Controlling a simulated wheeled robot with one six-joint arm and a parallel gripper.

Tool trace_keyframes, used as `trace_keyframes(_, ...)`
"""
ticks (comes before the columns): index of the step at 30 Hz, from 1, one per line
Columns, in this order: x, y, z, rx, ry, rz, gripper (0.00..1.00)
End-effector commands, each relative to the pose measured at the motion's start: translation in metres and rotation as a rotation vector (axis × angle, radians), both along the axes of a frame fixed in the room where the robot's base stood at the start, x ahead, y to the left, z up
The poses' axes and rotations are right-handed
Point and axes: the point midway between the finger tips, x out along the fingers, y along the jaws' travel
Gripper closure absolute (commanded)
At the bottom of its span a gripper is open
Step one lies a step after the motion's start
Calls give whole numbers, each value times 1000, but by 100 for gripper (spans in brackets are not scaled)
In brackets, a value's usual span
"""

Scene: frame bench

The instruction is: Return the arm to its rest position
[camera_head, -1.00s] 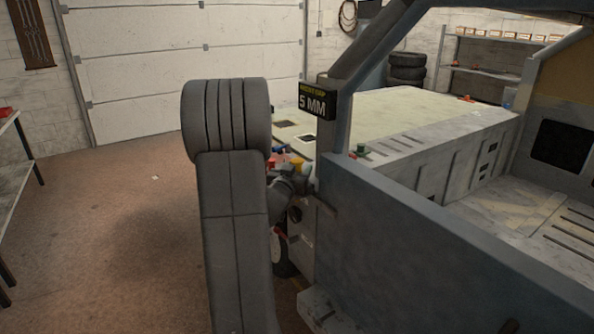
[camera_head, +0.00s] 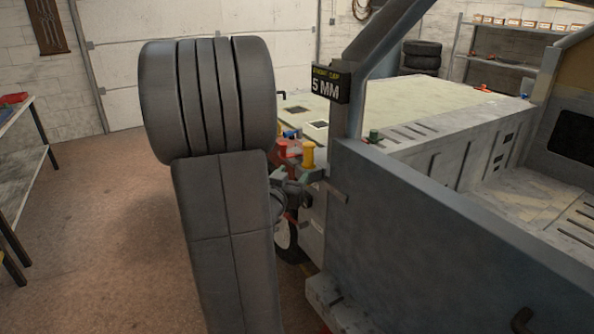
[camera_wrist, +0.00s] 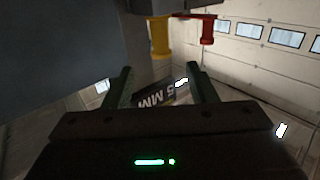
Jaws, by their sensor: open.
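My gripper (camera_wrist: 164,78) is open in the wrist view, its two dark fingers standing well apart. A dark sign reading "5 MM" (camera_wrist: 160,93) shows upside down between and beyond the fingers; I see no contact with it. In the head view my grey arm fills the middle foreground, with its thick rounded joint on top.
The blue-grey vehicle frame (camera_head: 440,230) stands close on the right, with the sign (camera_head: 331,84) on its post. Yellow (camera_head: 307,156) and red (camera_head: 282,150) knobs sit beside the arm. A workbench (camera_head: 22,150) is at the left; open floor (camera_head: 95,240) lies between.

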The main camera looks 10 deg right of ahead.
Motion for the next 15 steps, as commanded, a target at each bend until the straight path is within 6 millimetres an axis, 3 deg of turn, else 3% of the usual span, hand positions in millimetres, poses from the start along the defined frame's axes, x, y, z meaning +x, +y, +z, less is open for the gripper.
trace_keyframes(15,1,-1,0,0,0,-1,48)
